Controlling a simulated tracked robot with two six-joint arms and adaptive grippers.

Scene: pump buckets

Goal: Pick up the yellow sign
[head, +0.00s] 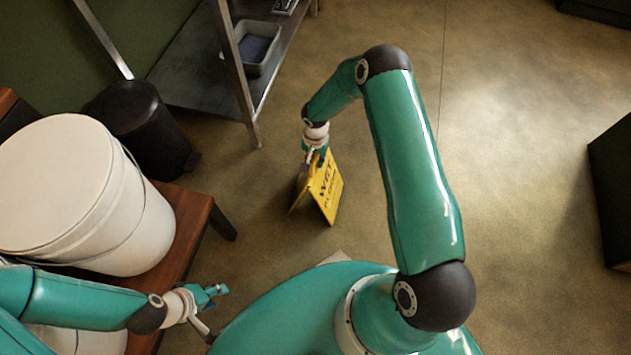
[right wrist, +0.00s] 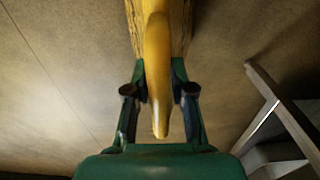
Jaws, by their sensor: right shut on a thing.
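The yellow sign (head: 326,190) is a folded A-shape with dark lettering, upright over the brown floor in the middle of the head view. I cannot tell whether its feet touch the floor. My right gripper (head: 314,158) is at the top of the sign and shut on its upper edge. In the right wrist view the sign (right wrist: 157,60) runs down between the two fingers of my right gripper (right wrist: 158,100). My left gripper (head: 213,312) is at the lower left of the head view, away from the sign, with its fingers apart and nothing between them.
A white bucket (head: 85,190) stands on a wooden bench (head: 190,215) at the left. A black bin (head: 140,125) is behind it. A metal shelf (head: 190,80) with a grey tray (head: 257,47) stands at the top left. The floor (head: 530,130) to the right is clear up to a dark box (head: 612,190).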

